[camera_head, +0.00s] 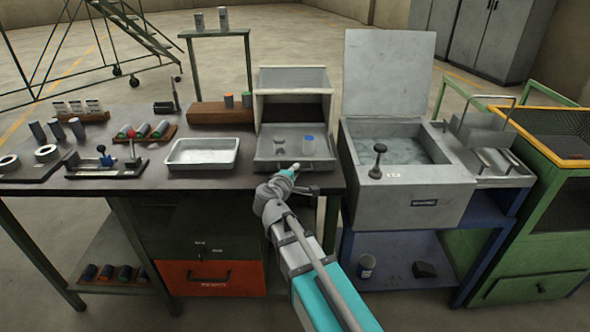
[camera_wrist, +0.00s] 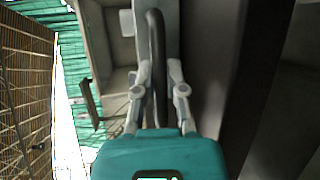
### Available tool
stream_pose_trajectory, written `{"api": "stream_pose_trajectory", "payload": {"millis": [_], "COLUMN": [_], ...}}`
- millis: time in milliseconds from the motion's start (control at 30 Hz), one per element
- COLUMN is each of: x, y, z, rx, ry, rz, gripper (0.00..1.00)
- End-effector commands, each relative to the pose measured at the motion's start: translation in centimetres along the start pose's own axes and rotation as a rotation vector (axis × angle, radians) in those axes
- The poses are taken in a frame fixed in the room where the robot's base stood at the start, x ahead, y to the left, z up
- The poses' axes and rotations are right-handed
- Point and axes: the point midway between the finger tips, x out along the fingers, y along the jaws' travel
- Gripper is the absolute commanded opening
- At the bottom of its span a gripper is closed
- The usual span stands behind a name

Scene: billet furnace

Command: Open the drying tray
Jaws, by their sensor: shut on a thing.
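The drying tray (camera_head: 268,158) is a grey drawer at the foot of a small pale cabinet (camera_head: 292,78) on the right end of the dark workbench. It stands out from the cabinet front, with a grey piece and a blue-capped clear container (camera_head: 308,145) in it. My gripper (camera_head: 292,170) is at the tray's front edge. In the wrist view, my gripper (camera_wrist: 158,72) has its fingers on both sides of a dark handle bar (camera_wrist: 155,40) and is shut on it. My gripper hides part of the handle in the head view.
A white shallow pan (camera_head: 203,154) lies left of the cabinet. A grey basin (camera_head: 405,165) with a raised lid stands to the right, across a narrow gap. An orange drawer (camera_head: 210,278) is below the bench. The bench's front edge is close to my arm.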

Motion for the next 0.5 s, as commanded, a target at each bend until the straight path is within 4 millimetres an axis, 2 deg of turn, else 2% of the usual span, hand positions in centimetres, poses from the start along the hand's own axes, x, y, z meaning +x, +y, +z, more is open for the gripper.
{"api": "stream_pose_trajectory", "payload": {"millis": [467,500], "x": [-0.17,-0.16], "y": [-0.05,-0.05], "z": [0.12,0.12], "rx": [0.0,0.0], "ry": [-0.002,-0.002], "rz": [0.0,0.0], "gripper": [0.0,0.23]}}
